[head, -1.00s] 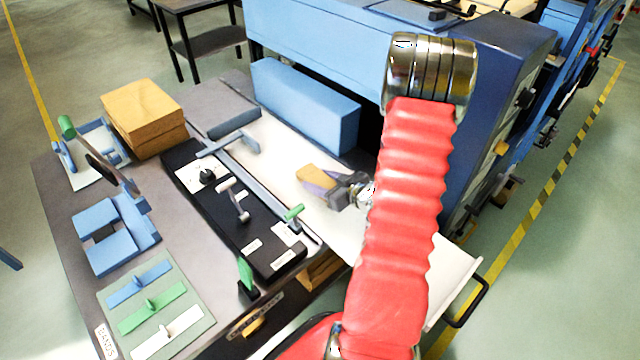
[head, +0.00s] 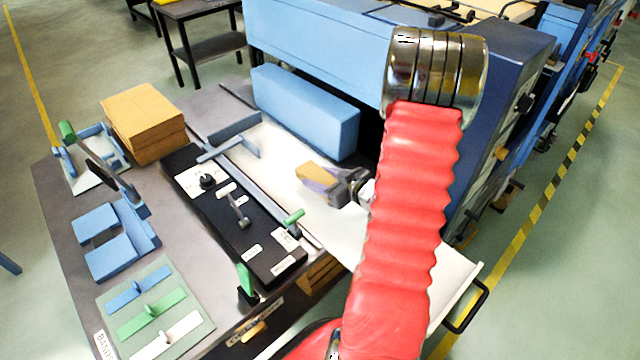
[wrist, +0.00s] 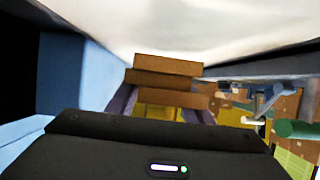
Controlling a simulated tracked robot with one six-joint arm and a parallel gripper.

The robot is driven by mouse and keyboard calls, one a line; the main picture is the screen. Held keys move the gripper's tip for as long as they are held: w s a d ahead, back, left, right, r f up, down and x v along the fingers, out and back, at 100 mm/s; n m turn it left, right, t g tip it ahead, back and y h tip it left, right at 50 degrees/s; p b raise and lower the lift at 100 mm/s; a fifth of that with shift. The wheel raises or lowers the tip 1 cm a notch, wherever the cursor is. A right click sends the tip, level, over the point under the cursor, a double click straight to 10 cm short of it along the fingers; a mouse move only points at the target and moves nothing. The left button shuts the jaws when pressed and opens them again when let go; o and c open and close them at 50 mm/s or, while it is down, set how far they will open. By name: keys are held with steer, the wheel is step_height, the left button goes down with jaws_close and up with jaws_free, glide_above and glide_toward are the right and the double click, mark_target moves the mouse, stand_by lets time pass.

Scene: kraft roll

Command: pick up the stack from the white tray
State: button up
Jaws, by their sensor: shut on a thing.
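The stack (wrist: 166,78) is a small pile of brown kraft pieces with uneven edges. In the wrist view it sits between the fingers of my gripper (wrist: 160,103), which are shut on it. In the head view the stack (head: 316,174) shows as a small tan block at the tip of my gripper (head: 338,185), over the white tray (head: 290,205). I cannot tell whether the stack touches the tray or hangs just above it. My red arm hides part of the tray on the right.
A blue block-shaped housing (head: 305,110) stands behind the tray. A black panel with levers (head: 230,215) lies left of it. A larger kraft pile (head: 145,120) stands at the far left. A green mat (head: 155,305) holds blue, green and white strips.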

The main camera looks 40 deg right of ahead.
mark_target(320, 175)
steer(key=shift+r, duration=3.4)
